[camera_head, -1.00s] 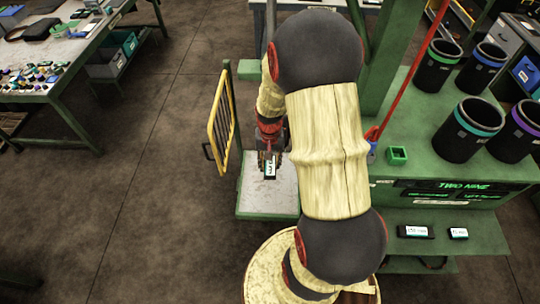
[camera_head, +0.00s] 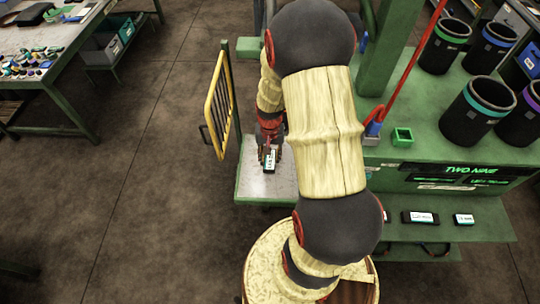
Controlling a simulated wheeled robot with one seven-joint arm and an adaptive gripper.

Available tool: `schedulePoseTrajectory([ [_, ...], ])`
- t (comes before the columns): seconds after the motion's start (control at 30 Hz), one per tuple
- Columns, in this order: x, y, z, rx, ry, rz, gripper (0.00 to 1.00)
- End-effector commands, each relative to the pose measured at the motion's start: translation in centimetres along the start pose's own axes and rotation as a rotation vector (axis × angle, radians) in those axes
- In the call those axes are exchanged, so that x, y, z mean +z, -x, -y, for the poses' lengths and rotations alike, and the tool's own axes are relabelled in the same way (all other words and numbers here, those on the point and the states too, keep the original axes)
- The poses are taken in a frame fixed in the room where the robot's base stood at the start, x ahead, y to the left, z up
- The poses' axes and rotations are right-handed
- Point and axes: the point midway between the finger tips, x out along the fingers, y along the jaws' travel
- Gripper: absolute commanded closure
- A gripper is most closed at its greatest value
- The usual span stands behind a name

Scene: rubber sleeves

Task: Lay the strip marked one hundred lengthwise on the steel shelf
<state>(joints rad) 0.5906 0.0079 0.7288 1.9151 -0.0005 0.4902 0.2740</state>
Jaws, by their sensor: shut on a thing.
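My gripper (camera_head: 268,150) is shut on a small dark strip with a white label (camera_head: 270,160). The strip points lengthwise toward the camera, over or on the steel shelf (camera_head: 250,184); I cannot tell whether it touches. The label's print is too small to read. The shelf is a pale plate with a green edge, left of my arm. My arm covers its right part.
A yellow rail gate (camera_head: 217,100) stands at the shelf's left. Dark bins (camera_head: 477,110) and a small green box (camera_head: 402,137) stand on the bench above.

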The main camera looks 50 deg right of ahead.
Motion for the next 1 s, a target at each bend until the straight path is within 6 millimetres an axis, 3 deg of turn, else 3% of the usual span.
schedulePoseTrajectory([
  [1.0,0.0,-1.2,0.0,0.0,0.0,0.0,0.88],
])
